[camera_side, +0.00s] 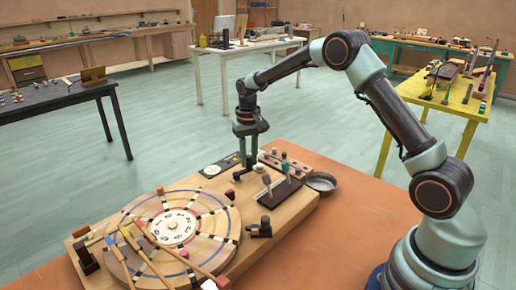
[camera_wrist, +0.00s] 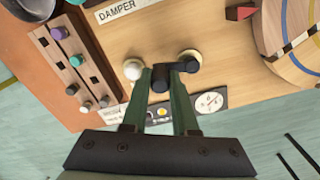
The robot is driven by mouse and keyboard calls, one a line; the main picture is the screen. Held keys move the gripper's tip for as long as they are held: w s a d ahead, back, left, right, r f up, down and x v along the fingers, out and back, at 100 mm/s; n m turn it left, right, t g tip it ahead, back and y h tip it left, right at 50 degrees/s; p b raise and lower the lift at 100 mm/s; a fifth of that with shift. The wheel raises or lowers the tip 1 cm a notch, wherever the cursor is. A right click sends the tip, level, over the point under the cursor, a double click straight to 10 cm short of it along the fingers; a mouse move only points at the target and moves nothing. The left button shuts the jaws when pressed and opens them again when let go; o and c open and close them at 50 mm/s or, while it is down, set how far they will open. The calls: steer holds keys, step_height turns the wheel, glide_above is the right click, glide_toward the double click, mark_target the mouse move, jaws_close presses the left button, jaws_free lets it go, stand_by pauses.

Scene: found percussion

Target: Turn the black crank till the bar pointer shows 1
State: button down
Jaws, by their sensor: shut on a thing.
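My gripper (camera_side: 248,156) reaches down over the wooden instrument board. In the wrist view its two green fingers (camera_wrist: 162,92) are shut on the upright handle of the black crank (camera_wrist: 184,66). The crank's arm runs right from the handle to a pale round hub. In the side view the black crank (camera_side: 241,174) shows just under the fingers, partly hidden. A small white round dial (camera_wrist: 209,101) sits on a black plate beside the right finger; it also shows in the side view (camera_side: 210,170). Its markings and any bar pointer are too small to read.
A white ball knob (camera_wrist: 133,69) stands close left of the fingers. A large wooden wheel (camera_side: 205,205) with a numbered centre fills the board's left. Another black handle (camera_side: 261,229) stands at the front edge. Coloured pegs (camera_wrist: 60,33) and a metal bowl (camera_side: 321,182) lie at one end.

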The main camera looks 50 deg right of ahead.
steer(key=w+n, duration=0.1)
steer(key=n, duration=0.1)
steer(key=w+n, duration=0.1)
steer(key=n, duration=0.1)
steer(key=shift+n, duration=0.3)
steer(key=shift+w+a+n, duration=0.15)
steer(key=shift+w+n, duration=0.15)
steer(key=shift+n, duration=0.55)
steer(key=shift+w+a+n, duration=0.1)
steer(key=shift+w+n, duration=0.2)
steer(key=shift+n, duration=0.55)
steer(key=c, duration=0.7)
jaws_free()
step_height(320, 180, up, 12)
steer(key=shift+r, duration=0.1)
